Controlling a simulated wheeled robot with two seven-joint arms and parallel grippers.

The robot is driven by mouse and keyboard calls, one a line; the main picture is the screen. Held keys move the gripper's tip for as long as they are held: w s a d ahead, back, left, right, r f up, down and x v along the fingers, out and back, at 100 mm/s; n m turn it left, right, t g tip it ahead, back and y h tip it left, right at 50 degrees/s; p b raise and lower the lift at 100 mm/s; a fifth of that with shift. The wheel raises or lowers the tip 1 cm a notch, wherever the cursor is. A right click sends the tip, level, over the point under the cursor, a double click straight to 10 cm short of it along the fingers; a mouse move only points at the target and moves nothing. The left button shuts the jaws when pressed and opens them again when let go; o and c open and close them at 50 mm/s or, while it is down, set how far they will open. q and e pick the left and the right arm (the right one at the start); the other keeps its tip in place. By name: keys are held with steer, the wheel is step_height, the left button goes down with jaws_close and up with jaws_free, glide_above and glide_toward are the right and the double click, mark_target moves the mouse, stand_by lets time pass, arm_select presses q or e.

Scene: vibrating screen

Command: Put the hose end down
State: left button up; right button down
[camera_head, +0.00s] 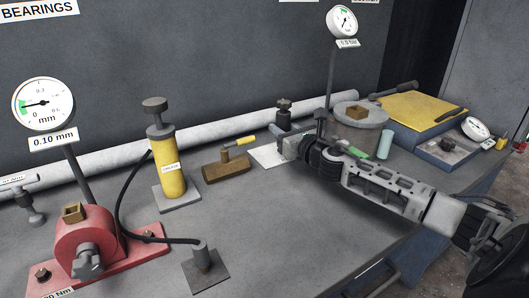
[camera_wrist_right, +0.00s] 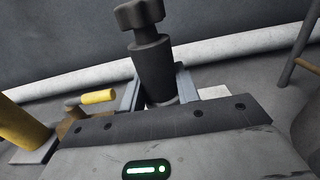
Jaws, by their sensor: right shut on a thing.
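The black hose (camera_head: 118,205) runs from the yellow grease pump (camera_head: 168,160) in a loop down to a short grey post on a square plate (camera_head: 204,268). Its end meets the top of that post; I cannot tell whether it is seated. My right gripper (camera_head: 288,145) is far to the right of the post, near the back pipe. In the right wrist view it is shut on a dark, knob-topped cylinder (camera_wrist_right: 150,65), which stands upright between the fingers. The knob also shows in the head view (camera_head: 284,104). My left gripper is not in view.
A red bearing housing (camera_head: 88,240) with a dial gauge (camera_head: 42,105) stands at left. A brown block with a yellow handle (camera_head: 228,168) lies mid-bench. A grey drum (camera_head: 357,135) and a yellow-topped box (camera_head: 415,112) stand at right. The front middle bench is clear.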

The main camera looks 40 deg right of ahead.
steer(key=shift+w+d+f, duration=0.1)
steer(key=shift+w+f, duration=0.4)
steer(key=shift+f, duration=0.05)
steer(key=f+b, duration=0.4)
steer(key=shift+w+b, duration=0.35)
steer(key=shift+w, duration=0.05)
steer(key=shift+s+r, duration=0.1)
steer(key=c, duration=1.5)
jaws_free()
steer(key=shift+f, duration=0.2)
steer(key=o, duration=0.5)
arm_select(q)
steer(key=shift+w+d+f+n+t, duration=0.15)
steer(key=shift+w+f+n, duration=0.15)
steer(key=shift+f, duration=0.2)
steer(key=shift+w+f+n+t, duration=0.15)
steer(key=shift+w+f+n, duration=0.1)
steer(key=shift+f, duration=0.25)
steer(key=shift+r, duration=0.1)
arm_select(e)
steer(key=shift+r, duration=0.2)
